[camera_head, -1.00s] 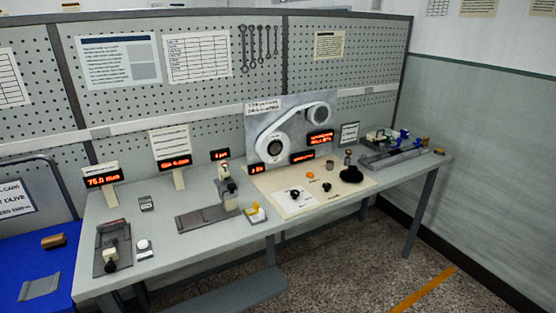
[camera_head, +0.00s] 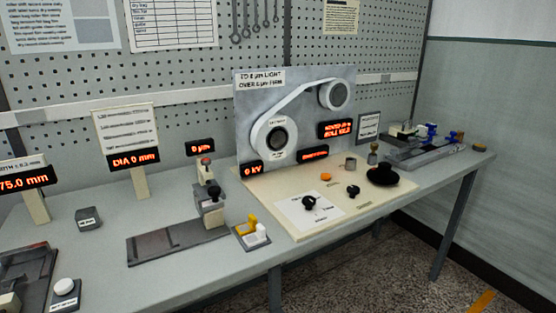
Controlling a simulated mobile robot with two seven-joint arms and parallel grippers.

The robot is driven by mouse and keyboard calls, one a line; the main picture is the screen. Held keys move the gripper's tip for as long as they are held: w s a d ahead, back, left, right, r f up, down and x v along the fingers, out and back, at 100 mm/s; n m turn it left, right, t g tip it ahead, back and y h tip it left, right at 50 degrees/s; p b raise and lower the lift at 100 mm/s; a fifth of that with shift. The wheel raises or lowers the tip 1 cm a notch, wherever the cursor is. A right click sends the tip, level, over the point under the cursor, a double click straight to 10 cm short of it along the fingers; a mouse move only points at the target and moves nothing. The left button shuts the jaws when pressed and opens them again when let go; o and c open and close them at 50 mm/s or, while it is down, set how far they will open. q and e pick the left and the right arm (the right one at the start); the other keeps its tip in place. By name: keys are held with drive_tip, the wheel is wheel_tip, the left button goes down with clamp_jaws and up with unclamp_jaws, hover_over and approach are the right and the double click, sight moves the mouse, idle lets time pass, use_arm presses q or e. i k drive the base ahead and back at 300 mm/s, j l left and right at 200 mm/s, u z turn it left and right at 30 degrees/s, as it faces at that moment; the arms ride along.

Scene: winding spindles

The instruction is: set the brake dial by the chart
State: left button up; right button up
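A black knob (camera_head: 309,202) stands on a white printed sheet (camera_head: 296,222) on the cream board (camera_head: 345,222). A smaller black knob (camera_head: 353,191) stands to its right. The print by both knobs is too small to read, so I cannot tell which one is the brake dial. A lined paper chart (camera_head: 125,132) stands on a post above a red display (camera_head: 132,160) reading "DIA 0 mm". A small framed card (camera_head: 368,127) stands right of the grey belt panel (camera_head: 299,84). Neither of my grippers is in view.
A wide black disc (camera_head: 383,178), an orange button (camera_head: 326,177) and two small posts stand on the board. The bench's front edge runs along the bottom, with open floor at lower right.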

sight(308, 200)
drive_tip(key=i+l+u, duration=0.45)
drive_tip(key=l+u, duration=0.25)
drive_tip(key=i+l+u, duration=0.15)
drive_tip(key=u, duration=0.2)
drive_tip(key=i+l+u, duration=0.1)
drive_tip(key=l+u, duration=0.2)
drive_tip(key=l, duration=0.25)
drive_tip(key=l+u, duration=0.7)
drive_tip(key=l, duration=0.2)
drive_tip(key=i, duration=0.05)
